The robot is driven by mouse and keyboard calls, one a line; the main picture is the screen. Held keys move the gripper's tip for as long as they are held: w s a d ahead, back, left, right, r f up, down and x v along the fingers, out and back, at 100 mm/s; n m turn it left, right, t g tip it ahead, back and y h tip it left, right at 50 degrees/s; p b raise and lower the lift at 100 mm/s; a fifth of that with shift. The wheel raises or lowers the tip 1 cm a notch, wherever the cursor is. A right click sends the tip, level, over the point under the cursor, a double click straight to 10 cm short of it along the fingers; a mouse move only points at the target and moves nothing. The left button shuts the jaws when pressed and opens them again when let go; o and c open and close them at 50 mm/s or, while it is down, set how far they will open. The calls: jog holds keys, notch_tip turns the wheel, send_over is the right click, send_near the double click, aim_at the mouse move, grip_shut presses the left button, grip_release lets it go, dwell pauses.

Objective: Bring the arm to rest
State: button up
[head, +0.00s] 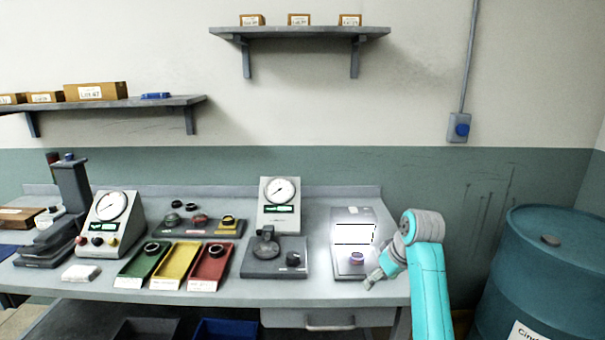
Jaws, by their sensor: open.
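My gripper (374,279) is open at the end of my turquoise and grey arm, at the right end of the grey workbench (220,290). It is just right of a small light device (353,222) with a bright white panel. Nothing shows between the fingers. Whether the fingertips touch the bench or the device, I cannot tell.
A dial gauge station (279,205) stands mid-bench. Green (143,264), yellow (174,265) and red (211,266) trays lie left of it. A blue barrel (545,275) stands at the right. A shelf (300,32) hangs above.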

jog(key=s+a+f+m+t, duration=0.1)
jog(key=s+f, duration=0.4)
jog(key=f, duration=0.6)
jog(key=s+f+m+t, duration=0.1)
jog(key=s+f, duration=0.4)
jog(key=f, duration=0.5)
jog(key=s+f+m+t+h, duration=0.1)
jog(key=s+f+t, duration=0.1)
jog(key=s+f, duration=0.45)
jog(key=s+f+t, duration=0.1)
jog(key=s+f, duration=0.2)
jog(key=s, duration=0.7)
jog(key=s+r+m+t+h, duration=0.1)
jog(key=s+r+m+t, duration=0.2)
jog(key=s, duration=1.8)
jog(key=s+a+r+t, duration=0.1)
jog(key=s+r+t, duration=0.1)
jog(key=s+r, duration=1.2)
notch_tip(320, 180, up, 2)
jog(key=shift+s+r+n, duration=0.15)
jog(key=shift+s+n, duration=0.2)
jog(key=shift+n, duration=0.05)
